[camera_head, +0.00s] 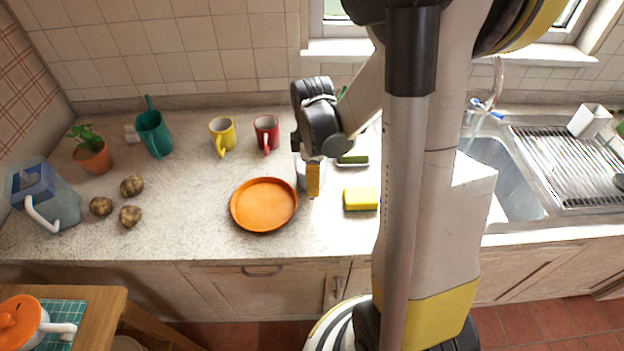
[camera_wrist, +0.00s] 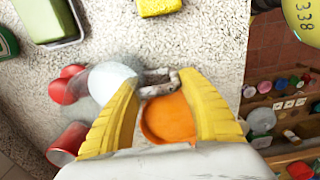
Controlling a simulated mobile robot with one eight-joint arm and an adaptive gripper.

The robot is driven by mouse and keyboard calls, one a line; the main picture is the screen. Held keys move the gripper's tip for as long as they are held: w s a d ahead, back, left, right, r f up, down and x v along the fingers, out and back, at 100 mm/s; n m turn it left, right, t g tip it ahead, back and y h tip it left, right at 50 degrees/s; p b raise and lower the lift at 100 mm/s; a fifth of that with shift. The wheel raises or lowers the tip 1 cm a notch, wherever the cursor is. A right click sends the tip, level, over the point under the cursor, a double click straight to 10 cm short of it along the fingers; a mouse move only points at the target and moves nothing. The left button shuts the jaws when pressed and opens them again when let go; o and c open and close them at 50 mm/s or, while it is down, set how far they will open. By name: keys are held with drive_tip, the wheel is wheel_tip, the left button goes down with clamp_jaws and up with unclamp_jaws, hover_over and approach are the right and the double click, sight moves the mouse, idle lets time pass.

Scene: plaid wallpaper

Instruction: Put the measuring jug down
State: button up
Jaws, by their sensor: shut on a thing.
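The measuring jug is a clear, glassy vessel (camera_head: 301,176), mostly hidden behind my gripper (camera_head: 313,180) in the head view. In the wrist view the jug (camera_wrist: 112,82) is a pale see-through round shape by the left finger, with its handle between the fingertips. My gripper (camera_wrist: 162,78) has its yellow fingers shut on the jug's handle. The jug is over the counter, right of the orange plate (camera_head: 264,205). I cannot tell whether its base touches the counter.
A yellow sponge (camera_head: 361,199) lies to the right, with a green sponge in a dish (camera_head: 353,158) behind. Red (camera_head: 266,133) and yellow mugs (camera_head: 223,136) stand behind the plate. Potatoes (camera_head: 131,186) and a blue-lidded pitcher (camera_head: 58,197) are left.

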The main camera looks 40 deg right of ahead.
drive_tip(key=o, duration=1.3)
drive_tip(key=shift+o, duration=0.2)
wheel_tip(320, 180, up, 12)
drive_tip(key=p, duration=0.4)
drive_tip(key=s+a+r+m+t, duration=0.3)
drive_tip(key=a+r+m, duration=0.1)
drive_tip(key=a, duration=0.3)
drive_tip(key=s+a+r+m+t, duration=0.4)
drive_tip(key=a+m, duration=0.3)
drive_tip(key=shift+a+r, duration=0.15)
drive_tip(key=shift+r, duration=0.05)
